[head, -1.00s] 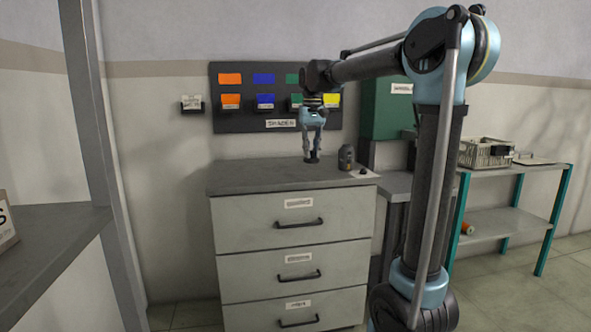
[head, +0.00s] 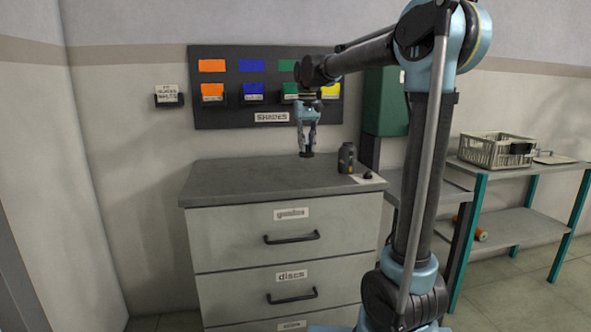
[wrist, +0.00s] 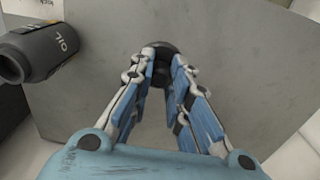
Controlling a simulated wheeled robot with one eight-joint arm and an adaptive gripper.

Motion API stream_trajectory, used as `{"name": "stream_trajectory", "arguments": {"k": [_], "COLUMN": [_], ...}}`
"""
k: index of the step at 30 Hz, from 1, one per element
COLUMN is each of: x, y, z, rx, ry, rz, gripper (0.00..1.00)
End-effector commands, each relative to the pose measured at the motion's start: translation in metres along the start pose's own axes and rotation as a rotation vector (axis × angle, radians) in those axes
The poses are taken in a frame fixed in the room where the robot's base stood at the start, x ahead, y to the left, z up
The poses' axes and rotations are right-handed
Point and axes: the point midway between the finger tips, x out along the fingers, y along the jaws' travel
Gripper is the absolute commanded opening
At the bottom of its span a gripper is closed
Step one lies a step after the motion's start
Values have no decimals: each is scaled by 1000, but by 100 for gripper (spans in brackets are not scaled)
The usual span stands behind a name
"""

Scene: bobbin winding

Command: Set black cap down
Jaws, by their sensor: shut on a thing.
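The black cap (head: 306,154) is a small dark round piece at the tips of my gripper (head: 307,146). My gripper points down and is shut on the cap, over the back part of the grey drawer cabinet's top (head: 240,182). I cannot tell whether the cap touches the top. In the wrist view the cap (wrist: 162,49) shows between and beyond the fingertips of my gripper (wrist: 168,68), partly hidden by them. Grey cabinet surface lies around it.
A dark oil bottle (head: 346,157) stands to the right of my gripper; it also shows in the wrist view (wrist: 38,52). A small black piece (head: 368,175) lies on white paper beside it. A shades board (head: 221,110) hangs behind. The cabinet top's left and front are clear.

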Motion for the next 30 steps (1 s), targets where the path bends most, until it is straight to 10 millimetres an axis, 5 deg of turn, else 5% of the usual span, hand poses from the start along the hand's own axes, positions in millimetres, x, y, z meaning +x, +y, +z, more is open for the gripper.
{"name": "stream_trajectory", "arguments": {"k": [6,21,30], "x": [33,79,81], "y": [2,2,2], "z": [0,0,0], "rx": [3,3,2], "ry": [0,0,0], "rz": [0,0,0], "gripper": [0,0,0]}}
